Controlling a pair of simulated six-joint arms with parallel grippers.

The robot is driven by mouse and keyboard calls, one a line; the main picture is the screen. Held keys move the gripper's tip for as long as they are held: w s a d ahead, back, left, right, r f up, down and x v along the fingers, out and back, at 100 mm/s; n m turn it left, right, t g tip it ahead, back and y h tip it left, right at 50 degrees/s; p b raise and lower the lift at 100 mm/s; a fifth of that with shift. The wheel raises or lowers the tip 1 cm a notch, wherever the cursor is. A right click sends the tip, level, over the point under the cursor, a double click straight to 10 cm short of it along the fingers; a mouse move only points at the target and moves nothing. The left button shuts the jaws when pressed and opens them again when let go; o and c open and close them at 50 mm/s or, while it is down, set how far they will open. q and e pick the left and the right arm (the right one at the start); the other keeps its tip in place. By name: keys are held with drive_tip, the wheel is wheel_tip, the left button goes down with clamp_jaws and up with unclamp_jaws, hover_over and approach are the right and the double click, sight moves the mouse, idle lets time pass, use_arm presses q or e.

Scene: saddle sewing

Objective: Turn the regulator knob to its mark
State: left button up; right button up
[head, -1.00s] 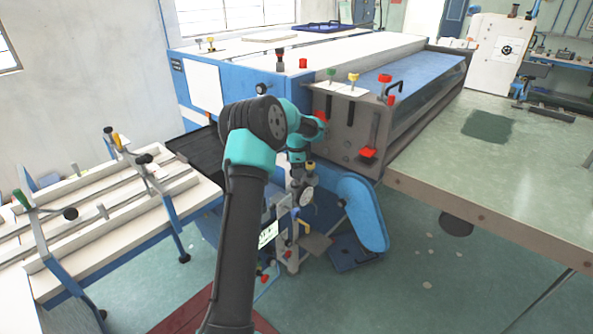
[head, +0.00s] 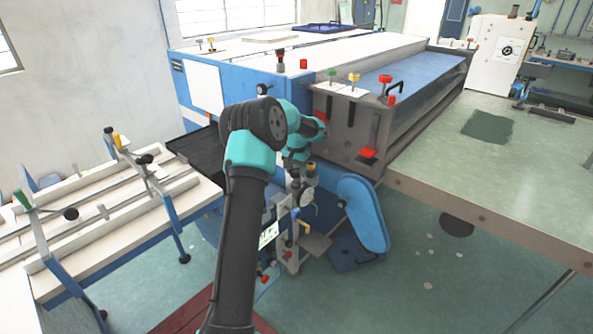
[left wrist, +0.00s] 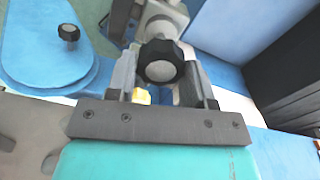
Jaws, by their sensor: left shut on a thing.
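The regulator knob (left wrist: 160,62) is black and ribbed with a grey centre, and sits on a pale grey body (left wrist: 163,20) in the left wrist view. My left gripper (left wrist: 165,72) is shut on it, one dark finger on each side. The knob's mark cannot be made out. The wrist partly hides the knob area there. My right gripper is not in view.
A blue rounded guard (head: 362,215) stands just right of the gripper. The large machine's grey end panel (head: 340,130) with red knobs is behind it. A green-topped table (head: 500,180) lies right. A white rail bench (head: 100,235) stands left.

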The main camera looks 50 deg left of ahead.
sight(295, 171)
use_arm(q)
drive_tip(key=n, duration=0.4)
drive_tip(key=shift+a+n, duration=0.1)
drive_tip(key=shift+n, duration=0.2)
drive_tip(key=n, duration=0.3)
drive_tip(key=shift+s+n, duration=0.1)
drive_tip(key=shift+n, duration=0.2)
drive_tip(key=n, duration=0.3)
drive_tip(key=shift+s+n, duration=0.1)
drive_tip(key=shift+n, duration=0.2)
drive_tip(key=n, duration=0.4)
drive_tip(key=o, duration=0.9)
drive_tip(key=shift+r, duration=0.15)
wheel_tip(295, 171, up, 17)
drive_tip(key=shift+r, duration=0.1)
